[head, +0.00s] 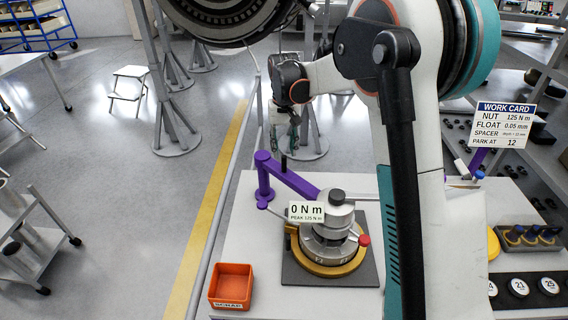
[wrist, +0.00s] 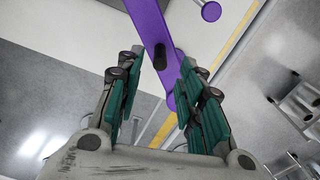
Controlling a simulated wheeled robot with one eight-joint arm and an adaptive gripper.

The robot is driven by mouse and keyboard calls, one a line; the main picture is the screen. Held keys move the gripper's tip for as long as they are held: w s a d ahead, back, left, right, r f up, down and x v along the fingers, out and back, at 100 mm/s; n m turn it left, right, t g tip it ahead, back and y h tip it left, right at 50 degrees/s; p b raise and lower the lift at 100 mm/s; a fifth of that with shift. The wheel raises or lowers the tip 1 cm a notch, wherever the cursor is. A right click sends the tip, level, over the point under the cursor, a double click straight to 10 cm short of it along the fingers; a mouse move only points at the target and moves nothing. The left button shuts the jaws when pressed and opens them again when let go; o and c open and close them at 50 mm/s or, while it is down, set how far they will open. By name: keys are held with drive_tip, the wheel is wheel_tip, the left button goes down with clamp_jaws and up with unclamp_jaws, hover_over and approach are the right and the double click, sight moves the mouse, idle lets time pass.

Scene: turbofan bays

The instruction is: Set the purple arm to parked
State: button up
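The purple arm (head: 290,180) reaches from an upright purple post (head: 264,183) at the left toward the round metal fixture (head: 329,240). A black upright peg (head: 284,163) stands on the arm. In the wrist view the purple arm (wrist: 151,25) runs down between my fingers, with the peg (wrist: 160,57) seen nearly end-on. My gripper (head: 284,145) points down just above the peg. Its green-padded fingers (wrist: 160,66) are open, one on each side of the peg, with gaps showing. I cannot tell whether the fingertips reach down to the peg.
A readout (head: 306,213) shows 0 N m, peak 125 N m. The work card (head: 503,124) reads "PARK AT 12". An orange bin (head: 232,287) sits at the bench's front left. A red-knobbed lever (head: 364,240) sticks out of the fixture. A rail borders the bench's left.

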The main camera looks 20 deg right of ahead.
sight(284, 171)
wheel_tip(284, 171, down, 7)
idle(0.3)
drive_tip(key=shift+c, duration=0.6)
clamp_jaws()
